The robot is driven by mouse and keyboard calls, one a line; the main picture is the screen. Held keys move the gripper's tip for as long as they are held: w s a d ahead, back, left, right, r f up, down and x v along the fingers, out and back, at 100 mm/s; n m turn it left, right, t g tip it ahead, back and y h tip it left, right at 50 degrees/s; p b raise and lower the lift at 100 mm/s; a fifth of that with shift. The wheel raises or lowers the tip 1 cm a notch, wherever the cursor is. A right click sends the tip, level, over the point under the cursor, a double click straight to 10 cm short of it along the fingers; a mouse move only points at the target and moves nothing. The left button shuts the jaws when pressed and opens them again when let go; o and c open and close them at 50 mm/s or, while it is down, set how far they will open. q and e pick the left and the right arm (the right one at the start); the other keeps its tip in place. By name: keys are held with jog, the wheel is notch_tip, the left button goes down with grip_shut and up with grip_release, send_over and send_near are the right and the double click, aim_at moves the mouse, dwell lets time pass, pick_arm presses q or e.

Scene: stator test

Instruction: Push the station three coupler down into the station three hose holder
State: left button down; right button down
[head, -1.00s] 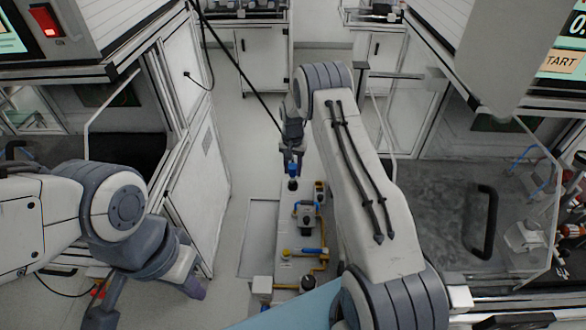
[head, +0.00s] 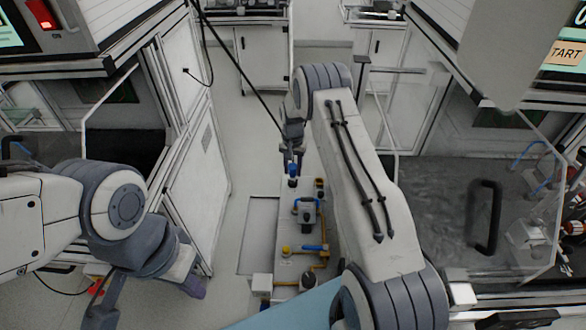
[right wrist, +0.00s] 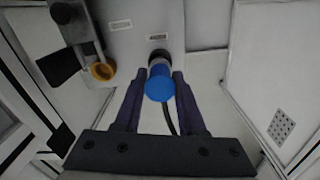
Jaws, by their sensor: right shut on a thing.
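The blue station three coupler (right wrist: 160,86) is between the two dark fingers of my right gripper (right wrist: 155,90) in the right wrist view, with a dark ring (right wrist: 158,55) at its far end. In the head view my right gripper (head: 292,150) is shut on the coupler (head: 292,169), which hangs roughly upright at the far end of the narrow bench. I cannot clearly make out the hose holder, nor whether the coupler is seated in it. My left gripper (head: 102,312) is low at the left, partly cut off by the frame edge.
A narrow bench (head: 285,268) carries yellow pipes, a blue-handled valve (head: 313,247) and several fittings. In the right wrist view a yellow ring (right wrist: 103,71) on a bracket stands left of the coupler. A black hose (head: 240,75) runs toward my right gripper. Cabinets flank the aisle.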

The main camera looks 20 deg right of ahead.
jog(key=shift+f+b, duration=0.4)
jog(key=shift+f, duration=0.1)
jog(key=shift+c, duration=2.1)
grip_release()
notch_tip(320, 180, up, 10)
jog(key=shift+r+b, duration=0.25)
jog(key=shift+b, duration=0.6)
